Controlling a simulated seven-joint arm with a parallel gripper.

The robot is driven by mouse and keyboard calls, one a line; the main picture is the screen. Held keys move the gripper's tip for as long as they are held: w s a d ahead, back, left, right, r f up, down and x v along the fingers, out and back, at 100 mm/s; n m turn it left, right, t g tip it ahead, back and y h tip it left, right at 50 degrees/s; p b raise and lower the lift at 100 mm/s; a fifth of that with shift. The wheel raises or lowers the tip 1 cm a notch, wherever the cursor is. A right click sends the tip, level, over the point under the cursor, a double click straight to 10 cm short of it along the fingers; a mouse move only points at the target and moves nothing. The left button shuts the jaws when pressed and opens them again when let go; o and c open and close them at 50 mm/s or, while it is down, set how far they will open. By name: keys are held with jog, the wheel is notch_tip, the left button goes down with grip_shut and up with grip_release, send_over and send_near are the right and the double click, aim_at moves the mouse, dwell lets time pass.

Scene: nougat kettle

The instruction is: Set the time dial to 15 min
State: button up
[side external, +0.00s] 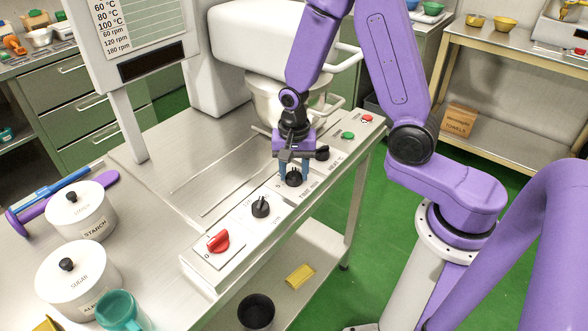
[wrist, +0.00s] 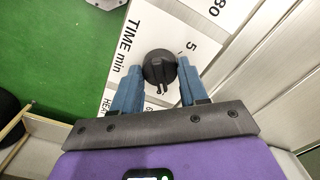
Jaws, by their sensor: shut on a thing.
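The time dial (side external: 293,178) is a black round knob on the sloped control panel along the table's front edge. In the wrist view the dial (wrist: 160,66) sits between the two blue fingers, beside the print "TIME min" and a "5". My gripper (side external: 294,166) points down over the panel. It is shut on the time dial, one finger on each side, as the wrist view of my gripper (wrist: 158,82) shows. The other scale numbers are mostly hidden or out of view, and I cannot tell which mark the dial points to.
On the same panel are another black dial (side external: 260,206), a red switch (side external: 218,241), a green button (side external: 348,135) and a red button (side external: 367,118). A steel bowl (side external: 268,98) stands behind my gripper.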

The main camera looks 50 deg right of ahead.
aim_at(294, 172)
jog(key=shift+m, duration=0.6)
jog(key=o, duration=1)
jog(key=shift+o, duration=0.2)
notch_tip(294, 172, up, 17)
jog(key=shift+r, duration=0.2)
jog(key=shift+a, duration=0.1)
